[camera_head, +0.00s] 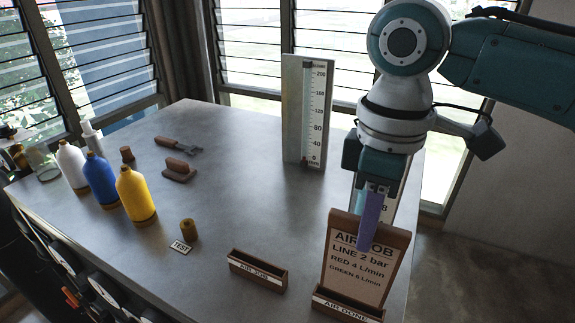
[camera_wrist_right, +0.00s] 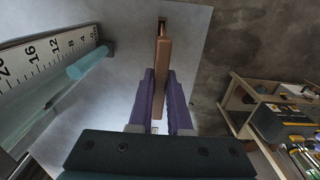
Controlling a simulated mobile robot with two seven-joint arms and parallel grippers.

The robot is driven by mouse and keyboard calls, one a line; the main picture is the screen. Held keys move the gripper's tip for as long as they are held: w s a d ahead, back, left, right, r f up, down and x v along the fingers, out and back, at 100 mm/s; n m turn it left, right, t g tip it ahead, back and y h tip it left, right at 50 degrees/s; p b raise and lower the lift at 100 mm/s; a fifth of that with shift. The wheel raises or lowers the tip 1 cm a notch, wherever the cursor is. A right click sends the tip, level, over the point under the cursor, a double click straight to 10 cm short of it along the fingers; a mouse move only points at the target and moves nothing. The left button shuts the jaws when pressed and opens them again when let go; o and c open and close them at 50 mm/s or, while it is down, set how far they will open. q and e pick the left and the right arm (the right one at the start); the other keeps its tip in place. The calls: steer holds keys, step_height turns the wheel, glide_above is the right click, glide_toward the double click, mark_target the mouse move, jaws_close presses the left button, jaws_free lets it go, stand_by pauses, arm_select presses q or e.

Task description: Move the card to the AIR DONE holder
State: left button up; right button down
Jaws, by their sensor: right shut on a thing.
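The card (camera_head: 352,279) is a brown board with a white "AIR JOB" sheet, upright at the right front of the table. My right gripper (camera_head: 366,243), with purple fingers, is shut on its upper part. In the right wrist view, the card (camera_wrist_right: 162,60) shows edge-on between the fingers. The AIR DONE holder (camera_head: 346,307) is a brown slotted block at the card's foot. The card's lower edge is hidden behind the holder's front, so I cannot tell whether it is seated in the slot. My left gripper is not in view.
The empty-looking AIR JOB holder (camera_head: 257,270) stands left of the card. A tall flow gauge (camera_head: 305,110) stands behind. White, blue and yellow bottles (camera_head: 135,195), a brown knob (camera_head: 188,230) and a TEST label are on the left. The middle of the table (camera_head: 235,205) is clear.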

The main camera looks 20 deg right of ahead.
steer(key=shift+f+b, duration=0.55)
steer(key=shift+f, duration=0.55)
step_height(320, 180, down, 3)
steer(key=shift+r+b, duration=0.1)
steer(key=shift+b, duration=0.65)
steer(key=c, duration=0.8)
jaws_free()
steer(key=shift+o, duration=0.2)
step_height(320, 180, up, 3)
steer(key=p, duration=0.3)
steer(key=shift+r, duration=2)
